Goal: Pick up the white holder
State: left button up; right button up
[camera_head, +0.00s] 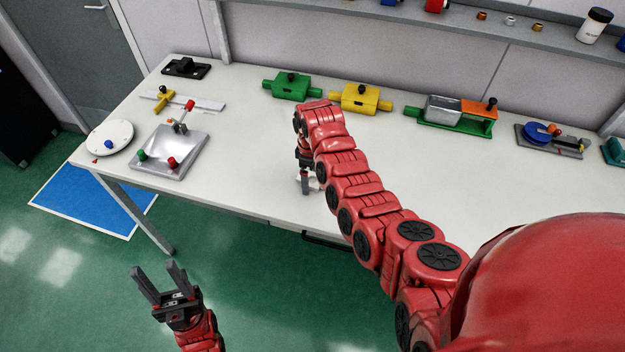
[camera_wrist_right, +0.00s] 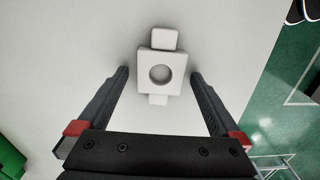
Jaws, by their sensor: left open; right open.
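The white holder (camera_wrist_right: 159,72) is a square block with a round hole and a tab on two opposite sides. In the right wrist view it lies on the white table. My right gripper (camera_wrist_right: 162,78) is open, with one finger on each side of the holder and a gap to both. In the head view my right gripper (camera_head: 305,182) hangs over the table's front part and hides most of the holder, of which only a small white part (camera_head: 314,184) shows beside the fingers. My left gripper (camera_head: 162,284) is open and empty, in front of the table above the green floor.
A metal plate with levers (camera_head: 168,152) and a white disc (camera_head: 103,138) stand at the table's left. Green (camera_head: 291,86) and yellow (camera_head: 360,98) blocks stand at the back, with a green-based fixture (camera_head: 450,119) further right. The table around the holder is clear.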

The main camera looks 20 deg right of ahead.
jog(key=c, duration=1.4)
jog(key=shift+r, duration=0.2)
